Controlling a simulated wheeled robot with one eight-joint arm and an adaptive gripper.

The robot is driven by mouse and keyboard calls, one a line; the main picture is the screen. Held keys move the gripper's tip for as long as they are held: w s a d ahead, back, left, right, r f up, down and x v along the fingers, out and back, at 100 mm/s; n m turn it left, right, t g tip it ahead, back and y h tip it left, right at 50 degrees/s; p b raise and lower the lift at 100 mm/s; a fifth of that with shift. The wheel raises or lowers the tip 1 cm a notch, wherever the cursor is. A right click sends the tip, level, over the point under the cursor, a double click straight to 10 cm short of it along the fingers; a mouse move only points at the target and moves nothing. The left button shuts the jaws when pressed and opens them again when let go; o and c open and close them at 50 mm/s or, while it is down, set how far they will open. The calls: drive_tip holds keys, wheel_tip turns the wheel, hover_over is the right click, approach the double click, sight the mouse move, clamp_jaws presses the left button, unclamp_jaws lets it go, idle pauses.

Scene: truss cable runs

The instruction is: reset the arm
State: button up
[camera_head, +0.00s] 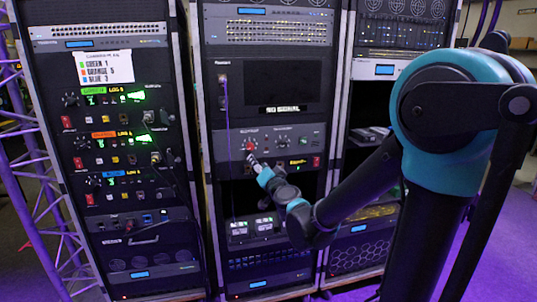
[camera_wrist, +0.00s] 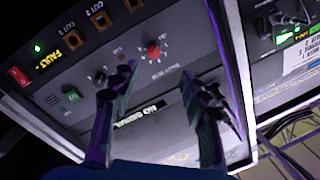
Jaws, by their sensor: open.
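My gripper (camera_head: 254,160) is at the end of my black and teal arm, which reaches in front of the middle rack in the head view. In the wrist view my gripper (camera_wrist: 158,85) has its two dark fingers spread apart, with nothing between them. A red knob (camera_head: 249,146) on the middle rack's grey panel is just above the fingertips in the head view. The red knob (camera_wrist: 153,52) also shows beyond the fingers in the wrist view. I cannot tell whether a fingertip touches the panel.
The left rack (camera_head: 110,150) carries several modules and a label card (camera_head: 104,67). A purple cable (camera_head: 227,110) hangs on the middle rack. A dark screen (camera_head: 268,82) sits above the knob panel. A purple truss (camera_head: 30,160) stands at the left. Purple floor (camera_head: 500,245) shows at the right.

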drive_tip(key=s+d+f+n+g+h, duration=0.3)
drive_tip(key=s+d+f+g+h, duration=0.4)
drive_tip(key=s+d+f, duration=1.7)
drive_tip(key=s+d+g, duration=0.1)
drive_tip(key=g, duration=0.4)
drive_tip(key=shift+f+g, duration=0.15)
drive_tip(key=shift+g, duration=0.25)
